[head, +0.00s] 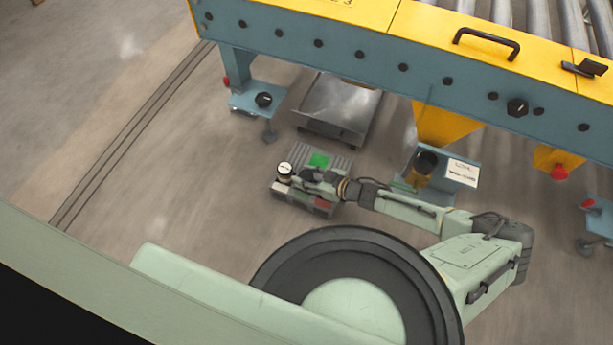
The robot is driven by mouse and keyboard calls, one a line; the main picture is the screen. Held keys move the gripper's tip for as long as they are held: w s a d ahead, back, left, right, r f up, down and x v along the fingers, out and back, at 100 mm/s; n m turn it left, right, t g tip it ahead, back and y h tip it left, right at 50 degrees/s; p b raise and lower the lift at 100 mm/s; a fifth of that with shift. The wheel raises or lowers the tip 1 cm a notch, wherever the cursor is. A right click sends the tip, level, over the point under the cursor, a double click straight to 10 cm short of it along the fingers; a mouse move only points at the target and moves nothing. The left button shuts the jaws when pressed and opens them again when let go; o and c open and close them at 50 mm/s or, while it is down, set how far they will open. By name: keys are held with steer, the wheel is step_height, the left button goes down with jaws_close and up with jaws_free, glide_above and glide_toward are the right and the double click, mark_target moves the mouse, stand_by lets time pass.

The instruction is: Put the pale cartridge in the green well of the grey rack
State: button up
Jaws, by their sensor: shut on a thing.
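The grey rack (338,164) stands on the floor in the middle of the head view, with a ribbed top. The pale cartridge (285,167), with a round whitish top, is at the rack's left side. My gripper (292,176) reaches in from the right over the rack and is shut on the cartridge, left of and a little nearer than the green well. The cartridge's lower end and any contact with the rack cannot be made out.
A blue and yellow roller conveyor (360,55) crosses the top. A metal tray (338,105) lies behind the rack. Floor at the left is clear.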

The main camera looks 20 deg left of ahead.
steer(key=shift+f, duration=0.1)
steer(key=o, duration=1.1)
steer(key=shift+o, duration=0.2)
steer(key=shift+d+r, duration=0.2)
steer(key=shift+r, duration=0.1)
steer(key=p+v, duration=0.6)
steer(key=v, duration=0.5)
steer(key=shift+d, duration=0.3)
steer(key=shift+s, duration=0.1)
